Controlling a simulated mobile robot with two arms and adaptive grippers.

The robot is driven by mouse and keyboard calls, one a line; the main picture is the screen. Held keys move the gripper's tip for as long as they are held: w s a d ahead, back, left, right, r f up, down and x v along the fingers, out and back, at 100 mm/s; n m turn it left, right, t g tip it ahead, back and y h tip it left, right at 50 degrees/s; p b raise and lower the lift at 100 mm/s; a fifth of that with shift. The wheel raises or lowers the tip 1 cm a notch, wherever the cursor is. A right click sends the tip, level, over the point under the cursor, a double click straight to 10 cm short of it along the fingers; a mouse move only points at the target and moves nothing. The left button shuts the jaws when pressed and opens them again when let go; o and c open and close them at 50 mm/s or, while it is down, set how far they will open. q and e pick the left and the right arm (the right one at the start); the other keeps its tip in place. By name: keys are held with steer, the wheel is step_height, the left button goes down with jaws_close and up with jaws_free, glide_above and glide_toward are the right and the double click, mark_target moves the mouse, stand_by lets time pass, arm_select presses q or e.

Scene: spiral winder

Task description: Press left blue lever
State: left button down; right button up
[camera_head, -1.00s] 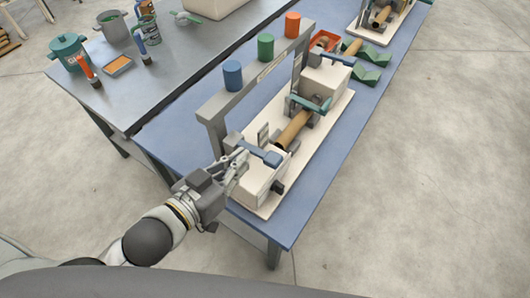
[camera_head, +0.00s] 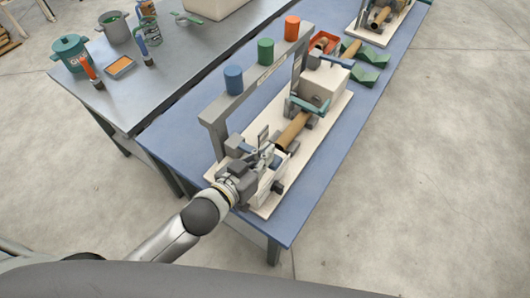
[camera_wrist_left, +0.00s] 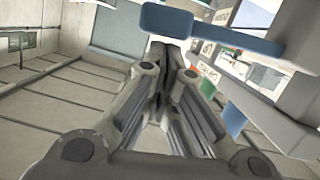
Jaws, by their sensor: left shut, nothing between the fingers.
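The spiral winder stands on a cream base plate (camera_head: 338,108) on the blue table, with a brown roll (camera_head: 293,131) along its middle. The left blue lever (camera_wrist_left: 166,20) shows in the left wrist view, right at my fingertips, with a blue arm (camera_wrist_left: 245,40) running to the right. I cannot tell whether the fingers touch it. In the head view my left gripper (camera_head: 266,156) is over the winder's near end block and hides most of that lever. Its fingers (camera_wrist_left: 160,62) are shut and empty. My right gripper is not in view.
A grey frame (camera_head: 214,112) with blue (camera_head: 233,80), green (camera_head: 265,52) and orange (camera_head: 292,27) cylinders stands left of the winder. A metal bench (camera_head: 135,100) holds cans and tools. Another winder (camera_head: 380,17) stands farther back. The floor at right is clear.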

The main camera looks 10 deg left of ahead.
mark_target(269, 167)
arm_select(q)
steer(key=shift+f, duration=0.1)
steer(key=f+m, duration=0.1)
steer(key=d+f+m+b, duration=0.1)
steer(key=f+y+b, duration=0.1)
steer(key=f, duration=0.1)
steer(key=shift+s+d+m+t, duration=0.15)
steer(key=shift+s+m+t, duration=0.15)
steer(key=shift+m, duration=0.1)
arm_select(e)
step_height(269, 167, down, 2)
